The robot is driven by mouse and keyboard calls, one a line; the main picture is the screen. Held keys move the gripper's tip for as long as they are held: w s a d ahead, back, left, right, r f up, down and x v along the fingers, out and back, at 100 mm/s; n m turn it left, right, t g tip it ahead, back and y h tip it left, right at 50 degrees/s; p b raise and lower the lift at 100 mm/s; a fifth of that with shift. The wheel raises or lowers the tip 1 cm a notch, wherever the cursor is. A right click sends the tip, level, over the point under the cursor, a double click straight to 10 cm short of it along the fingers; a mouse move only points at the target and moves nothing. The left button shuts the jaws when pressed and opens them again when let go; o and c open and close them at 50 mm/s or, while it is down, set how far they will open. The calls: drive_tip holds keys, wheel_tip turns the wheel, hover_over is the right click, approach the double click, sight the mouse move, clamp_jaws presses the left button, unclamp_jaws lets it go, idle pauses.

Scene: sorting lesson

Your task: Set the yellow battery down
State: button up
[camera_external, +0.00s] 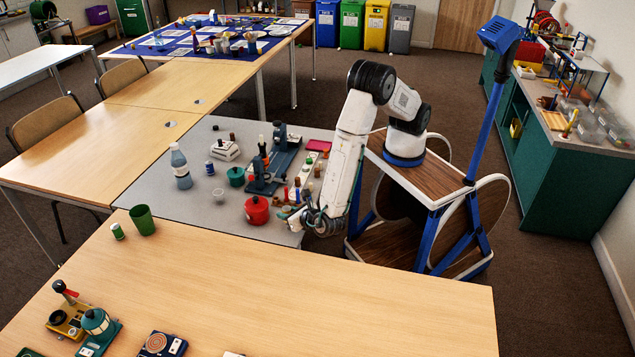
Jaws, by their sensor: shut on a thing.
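My gripper (290,214) is low at the front right edge of the grey table (150,205), just right of a red pot (257,211). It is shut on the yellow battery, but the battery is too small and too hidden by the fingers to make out. I cannot tell whether it touches the table top. Several small bottles and cylinders stand just behind my gripper, on and around a pale strip (293,192).
A clear bottle (181,168), a green pot (236,177) and a blue-grey apparatus (275,162) stand on the grey table. A green cup (143,220) stands on the wooden table (300,290) in front, whose middle is clear.

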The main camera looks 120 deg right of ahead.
drive_tip(key=shift+w+f, duration=0.2)
drive_tip(key=shift+f, duration=1.55)
drive_tip(key=shift+f, duration=0.1)
drive_tip(key=o, duration=1)
drive_tip(key=shift+o, duration=0.2)
